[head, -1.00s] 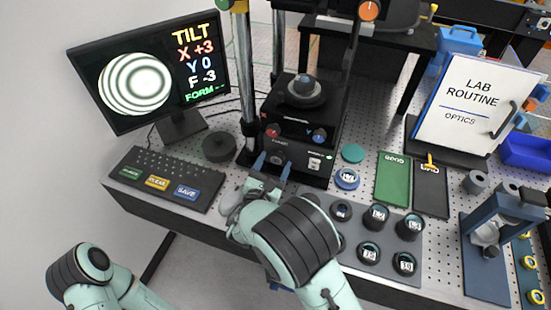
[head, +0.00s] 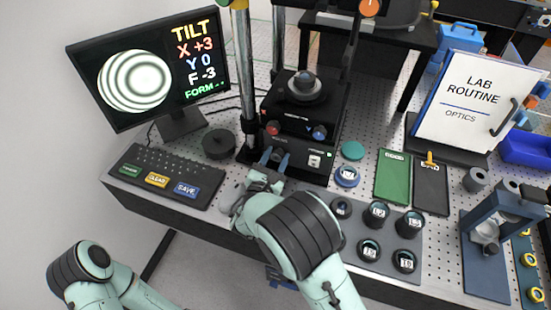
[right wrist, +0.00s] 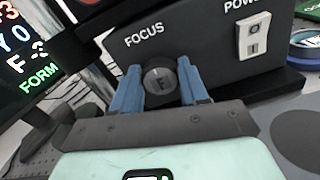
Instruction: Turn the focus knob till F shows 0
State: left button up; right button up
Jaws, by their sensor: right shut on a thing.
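In the head view my right gripper (head: 274,156) reaches the lower front of the interferometer (head: 293,118), and the knob is mostly hidden between the fingers. The monitor (head: 150,72) reads TILT, X +3, Y 0, F -3 and FORM with dashes, beside a round fringe pattern. My left arm shows at the lower left; its gripper is out of view.
A white power switch (right wrist: 252,36) sits right of the knob. A red knob (head: 272,128) and a blue knob (head: 319,132) are just above. A keyboard (head: 165,175) lies to the left. A tray (head: 344,232) of several dark round pieces lies close on the right.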

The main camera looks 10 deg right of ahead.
jog(key=m+b, duration=0.3)
jog(key=b, duration=0.1)
jog(key=m+b, duration=0.3)
jog(key=b, duration=0.2)
jog(key=shift+d+f+m, duration=0.1)
jog(key=shift+f+m, duration=0.1)
jog(key=shift+m, duration=0.1)
pick_arm(q)
jog(key=s+f+b, duration=0.3)
jog(key=f, duration=0.9)
jog(key=shift+f, duration=0.25)
pick_arm(e)
jog(key=shift+r+m, duration=0.15)
jog(key=shift+m, duration=0.85)
pick_arm(q)
jog(key=shift+s, duration=0.1)
pick_arm(e)
jog(key=o, duration=1.1)
jog(key=shift+c, duration=0.2)
jog(key=shift+s, duration=0.15)
pick_arm(q)
jog(key=shift+f, duration=0.1)
pick_arm(e)
jog(key=v, duration=1.3)
jog(key=shift+s, duration=0.1)
